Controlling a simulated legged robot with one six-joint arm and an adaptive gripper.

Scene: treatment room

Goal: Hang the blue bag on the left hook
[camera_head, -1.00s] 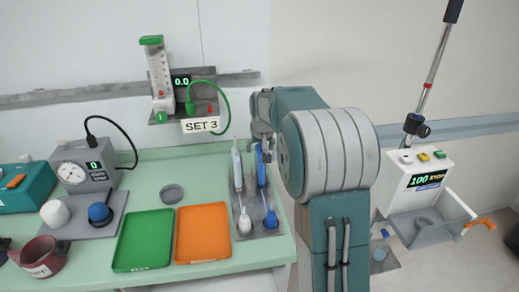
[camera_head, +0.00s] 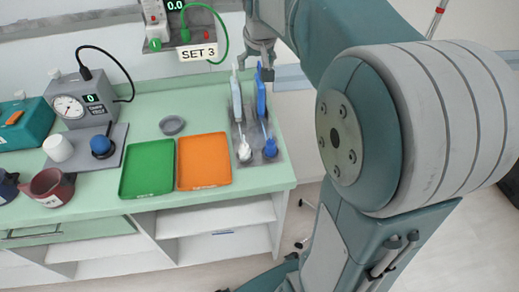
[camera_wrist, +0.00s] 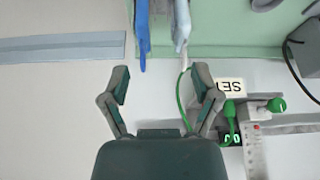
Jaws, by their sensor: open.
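No hook and nothing clearly recognisable as a bag shows. The only upright blue item near my gripper is a slim blue piece (camera_head: 261,97) on a grey holder (camera_head: 257,155) at the bench's right end, beside a slim white piece (camera_head: 236,101). Whether the blue piece is the bag I cannot tell. In the wrist view, the blue piece (camera_wrist: 142,30) and white piece (camera_wrist: 182,22) lie just beyond the fingertips. My gripper (camera_head: 261,58) is open and empty above the holder. Its two fingers stand apart in the wrist view (camera_wrist: 161,82).
Green tray (camera_head: 148,168), orange tray (camera_head: 204,161) and a small grey dish (camera_head: 172,125) lie left of the holder. A gauge box (camera_head: 88,100) stands farther left. The SET 3 sign (camera_head: 197,52) and its green cable hang close to my gripper.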

